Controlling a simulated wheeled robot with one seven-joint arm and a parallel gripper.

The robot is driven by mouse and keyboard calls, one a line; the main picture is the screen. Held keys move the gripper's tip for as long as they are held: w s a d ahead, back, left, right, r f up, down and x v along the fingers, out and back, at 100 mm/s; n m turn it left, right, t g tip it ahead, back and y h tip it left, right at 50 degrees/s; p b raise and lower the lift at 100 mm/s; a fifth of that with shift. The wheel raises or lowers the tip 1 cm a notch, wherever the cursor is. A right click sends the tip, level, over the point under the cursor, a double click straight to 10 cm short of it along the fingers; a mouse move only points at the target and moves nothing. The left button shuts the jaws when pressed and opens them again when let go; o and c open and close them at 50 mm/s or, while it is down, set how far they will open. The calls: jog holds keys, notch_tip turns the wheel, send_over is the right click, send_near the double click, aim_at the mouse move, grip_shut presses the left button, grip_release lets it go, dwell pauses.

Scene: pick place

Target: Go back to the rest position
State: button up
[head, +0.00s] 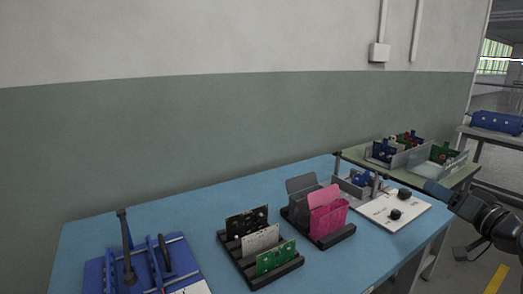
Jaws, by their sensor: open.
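My gripper (452,222) is at the right edge of the head view, in front of the right end of the blue table (215,205). It is dark and partly cut off by the picture's edge. Its jaws are apart, and I see nothing held between them. It is to the right of the white board (393,212) with black knobs, apart from the racks on the table.
A black rack (262,270) holds several circuit boards. Another dark rack (322,238) holds pink and grey plates. A blue fixture (118,268) with a lever stands at the front left. A green side table (458,178) behind carries grey bins (405,157). The table's back left is clear.

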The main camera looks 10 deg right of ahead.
jog(key=s+a+f+g+h+b, duration=0.1)
jog(key=s+a+f, duration=0.45)
jog(key=f, duration=0.45)
jog(key=s+a+f+g+h+b, duration=0.2)
jog(key=s+a+f, duration=0.35)
jog(key=f, duration=0.35)
jog(key=s+a+f+n+b, duration=0.15)
jog(key=s+a+f, duration=0.3)
jog(key=s, duration=0.45)
jog(key=s+a+f+n+b, duration=0.1)
jog(key=s+a+f+b, duration=0.15)
jog(key=s+a, duration=0.45)
jog(key=s+a+r+n+y+b, duration=0.1)
jog(key=s+a+r+n, duration=0.2)
jog(key=s, duration=0.6)
jog(key=s+a+r+y+b, duration=0.1)
jog(key=s+a+r, duration=0.2)
jog(key=s+a, duration=0.35)
notch_tip(320, 180, up, 18)
jog(key=s+d+p, duration=0.1)
jog(key=s+p, duration=0.1)
jog(key=p, duration=1.5)
jog(key=shift+d+f+y, duration=0.2)
jog(key=shift+f+y, duration=0.05)
jog(key=shift+y, duration=0.05)
jog(key=shift+s+n, duration=0.1)
jog(key=shift+n, duration=0.15)
